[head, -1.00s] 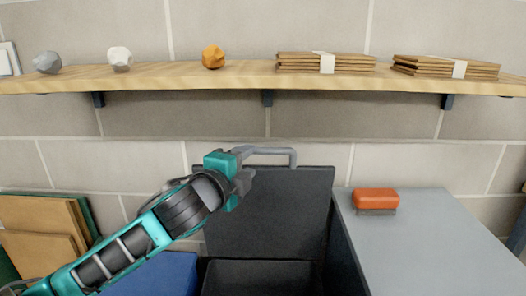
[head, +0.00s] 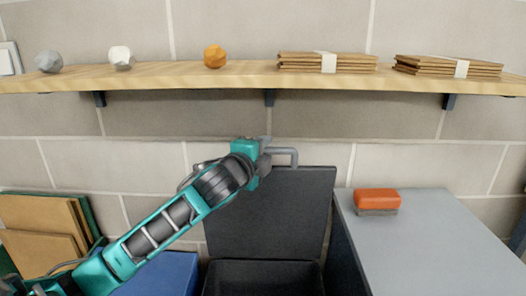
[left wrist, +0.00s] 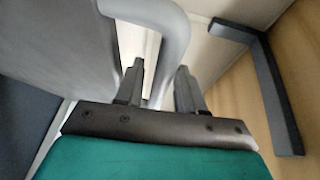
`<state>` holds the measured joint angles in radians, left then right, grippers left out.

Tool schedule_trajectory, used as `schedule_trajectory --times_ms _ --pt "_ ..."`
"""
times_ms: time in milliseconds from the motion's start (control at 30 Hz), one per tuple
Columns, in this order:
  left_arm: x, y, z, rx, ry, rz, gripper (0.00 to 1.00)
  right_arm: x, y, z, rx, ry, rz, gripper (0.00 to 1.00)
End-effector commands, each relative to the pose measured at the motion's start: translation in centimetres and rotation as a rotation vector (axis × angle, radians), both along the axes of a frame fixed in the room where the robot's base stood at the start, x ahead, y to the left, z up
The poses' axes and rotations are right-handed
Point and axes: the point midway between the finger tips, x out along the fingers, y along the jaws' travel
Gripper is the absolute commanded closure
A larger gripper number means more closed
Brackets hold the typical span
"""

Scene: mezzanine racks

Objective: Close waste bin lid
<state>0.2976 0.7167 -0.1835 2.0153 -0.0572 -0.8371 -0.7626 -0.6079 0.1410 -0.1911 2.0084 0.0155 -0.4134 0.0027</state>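The black waste bin (head: 262,277) stands open, and its dark lid (head: 285,215) is raised upright against the wall. A grey U-shaped handle (head: 294,155) is at the lid's top edge. My left gripper (head: 268,152) is at the left part of this handle. In the left wrist view, the two fingers of my left gripper (left wrist: 162,82) are apart. The handle (left wrist: 178,42) runs down between or just behind them, with gaps visible beside it. I cannot tell whether they touch. My right gripper is not in view.
A wooden shelf (head: 190,77) above holds crumpled balls and cardboard stacks. A grey counter (head: 430,245) with an orange brush (head: 376,201) stands right of the bin. A blue box (head: 160,275) and cardboard pieces (head: 40,235) are at the left. A shelf bracket (left wrist: 272,85) shows in the wrist view.

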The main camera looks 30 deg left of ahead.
Motion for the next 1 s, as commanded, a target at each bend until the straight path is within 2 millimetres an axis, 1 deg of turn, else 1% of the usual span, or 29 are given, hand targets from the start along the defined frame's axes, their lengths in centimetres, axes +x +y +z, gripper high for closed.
schedule_trajectory --times_ms 33,300,367,400,833,1000 --pt "-0.01 0.0 -0.01 0.0 0.0 0.0 0.67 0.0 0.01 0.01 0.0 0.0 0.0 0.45" --pt "-0.02 0.01 -0.01 0.0 0.0 0.0 0.93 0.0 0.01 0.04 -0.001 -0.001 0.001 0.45" --pt "-0.03 0.0 -0.02 0.0 0.0 0.0 0.99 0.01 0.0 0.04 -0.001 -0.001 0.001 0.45" --pt "-0.03 0.01 -0.02 0.0 0.0 0.001 1.0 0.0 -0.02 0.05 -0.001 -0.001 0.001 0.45" --pt "-0.01 0.02 -0.06 0.001 0.0 0.001 1.0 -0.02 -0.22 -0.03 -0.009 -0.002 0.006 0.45" --pt "0.19 -0.08 -0.27 0.006 -0.01 0.001 1.0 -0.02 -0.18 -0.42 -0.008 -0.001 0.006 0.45"
